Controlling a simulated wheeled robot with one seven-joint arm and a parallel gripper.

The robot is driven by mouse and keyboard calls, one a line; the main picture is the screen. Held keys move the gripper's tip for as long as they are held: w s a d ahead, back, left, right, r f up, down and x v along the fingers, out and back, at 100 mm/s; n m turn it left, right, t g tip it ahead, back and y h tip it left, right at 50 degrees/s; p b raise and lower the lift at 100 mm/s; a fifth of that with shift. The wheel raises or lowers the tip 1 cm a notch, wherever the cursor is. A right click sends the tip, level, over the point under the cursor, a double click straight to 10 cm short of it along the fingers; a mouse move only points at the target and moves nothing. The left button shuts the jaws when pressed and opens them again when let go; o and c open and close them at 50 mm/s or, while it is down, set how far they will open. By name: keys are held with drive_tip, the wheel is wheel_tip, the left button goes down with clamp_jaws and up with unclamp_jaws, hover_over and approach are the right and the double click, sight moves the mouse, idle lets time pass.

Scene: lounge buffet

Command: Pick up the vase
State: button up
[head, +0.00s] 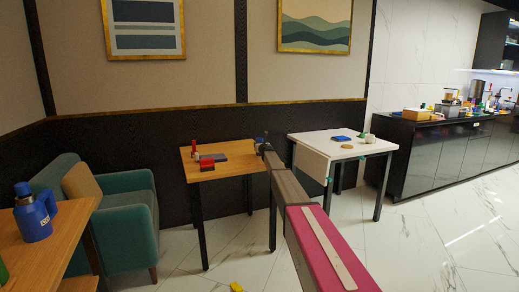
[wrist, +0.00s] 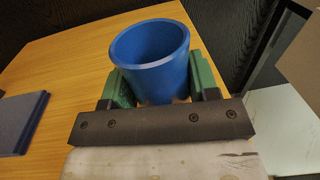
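The vase (wrist: 152,62) looks like a plain blue, open-topped cup in the wrist view. It stands at the edge of the wooden table, with its opening toward the camera. My gripper (wrist: 163,82) has one green finger on each side of the vase. The fingers hide parts of its sides and the palm bar hides its base. No clear gap shows between fingers and vase, but I cannot tell whether they press on it. In the head view my gripper (head: 262,144) is at the right end of the wooden table (head: 235,166), and the vase is too small to make out.
A blue-grey flat item (wrist: 20,122) lies left of the vase. A red object (head: 207,161) and a red-topped bottle (head: 194,149) stand farther left. A white table (head: 330,150) is close on the right. A teal armchair (head: 130,190) is at left. Something yellow (head: 236,286) lies on the floor.

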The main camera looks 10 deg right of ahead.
drive_tip(key=shift+r, duration=0.1)
drive_tip(key=r, duration=0.4)
drive_tip(key=shift+s+a+r, duration=0.15)
drive_tip(key=shift+a+r, duration=0.05)
drive_tip(key=shift+a, duration=0.05)
drive_tip(key=s+a+r, duration=0.5)
drive_tip(key=a+r, duration=0.1)
drive_tip(key=a, duration=0.3)
drive_tip(key=shift+s+a+r, duration=0.2)
drive_tip(key=shift+s+a, duration=0.1)
drive_tip(key=shift+s, duration=0.05)
idle(1.1)
drive_tip(key=s+d+f+n+g+y, duration=0.1)
drive_tip(key=s+d+f+y, duration=0.2)
drive_tip(key=s, duration=0.6)
drive_tip(key=s+d+f+n+y, duration=0.1)
drive_tip(key=s+d+f+n, duration=0.15)
drive_tip(key=s+f, duration=0.45)
drive_tip(key=s+d+f+g+y, duration=0.1)
drive_tip(key=s+d+y, duration=0.15)
drive_tip(key=s, duration=0.95)
drive_tip(key=s+d+f+n+g+y, duration=0.1)
drive_tip(key=s+f+n+g+y, duration=0.1)
drive_tip(key=s, duration=1.7)
drive_tip(key=s+d+f+n+g+y, duration=0.1)
drive_tip(key=s+f+n+g+y, duration=0.1)
drive_tip(key=s, duration=1.7)
drive_tip(key=shift+n+g+y, duration=0.7)
drive_tip(key=shift+n+y, duration=0.05)
